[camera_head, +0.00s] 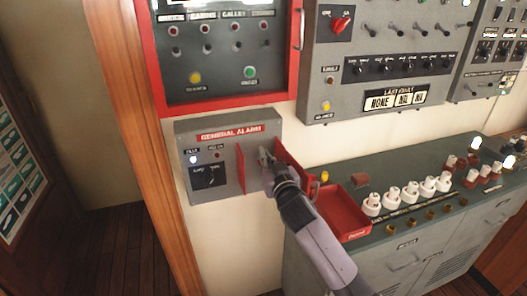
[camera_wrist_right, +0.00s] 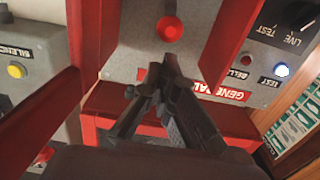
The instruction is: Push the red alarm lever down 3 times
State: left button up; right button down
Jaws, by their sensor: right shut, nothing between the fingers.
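The grey general alarm box (camera_head: 205,140) hangs on the wall, with red guard plates (camera_head: 291,160) on both sides of its lever bay. In the right wrist view the round red knob of the alarm lever (camera_wrist_right: 170,28) shows against grey metal between the red guards. My right gripper (camera_head: 265,156) is inside the bay, shut and empty. In the right wrist view its fingertips (camera_wrist_right: 158,72) are close to the knob, with grey surface visible between. Contact cannot be told. In the head view the gripper hides the lever. My left gripper is not in view.
A red tray (camera_head: 345,212) sits right of the box on the console (camera_head: 420,228), near several white knobs. A red-framed panel (camera_head: 225,100) is above the box. A wooden post (camera_head: 160,160) stands to the left.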

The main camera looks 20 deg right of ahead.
jog(key=shift+s+d+r+p, duration=0.15)
jog(key=shift+s+p, duration=0.45)
jog(key=shift+s, duration=0.85)
jog(key=shift+s+a+r+p, duration=0.15)
jog(key=shift+s+p, duration=0.45)
jog(key=shift+s, duration=0.85)
jog(key=shift+d, duration=0.1)
